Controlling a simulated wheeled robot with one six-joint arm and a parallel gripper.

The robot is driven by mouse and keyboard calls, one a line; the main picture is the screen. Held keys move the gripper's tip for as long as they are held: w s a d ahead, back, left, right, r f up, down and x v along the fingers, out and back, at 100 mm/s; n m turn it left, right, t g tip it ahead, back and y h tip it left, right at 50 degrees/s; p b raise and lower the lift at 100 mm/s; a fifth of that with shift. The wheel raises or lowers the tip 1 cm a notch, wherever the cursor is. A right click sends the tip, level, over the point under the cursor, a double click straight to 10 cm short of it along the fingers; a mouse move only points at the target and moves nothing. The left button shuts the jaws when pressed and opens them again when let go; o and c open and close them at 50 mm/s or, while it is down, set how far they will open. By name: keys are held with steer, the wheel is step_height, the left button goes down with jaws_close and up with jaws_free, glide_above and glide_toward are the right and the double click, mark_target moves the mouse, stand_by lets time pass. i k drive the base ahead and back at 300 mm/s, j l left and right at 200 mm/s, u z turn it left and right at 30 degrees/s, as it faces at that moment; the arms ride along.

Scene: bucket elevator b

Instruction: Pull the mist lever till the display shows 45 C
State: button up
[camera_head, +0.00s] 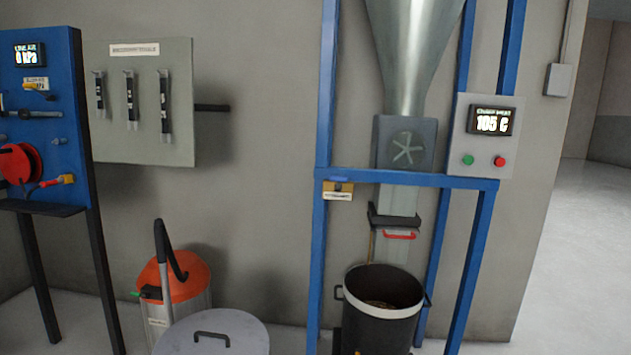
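A display (490,120) on a grey box at the right reads what looks like 105, followed by a letter that could be C or G. The labels are too blurred to read, so I cannot tell which part is the mist lever. My gripper does not show in this view.
A steel hopper (415,50) hangs in the blue frame (420,178) above a black bucket (382,305). A red handle (400,236) is on the chute. A grey lidded drum (212,335) and an orange-topped vacuum (175,285) stand left. The floor at right (580,260) is clear.

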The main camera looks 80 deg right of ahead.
mark_target(338, 187)
steer(key=z, duration=2.25)
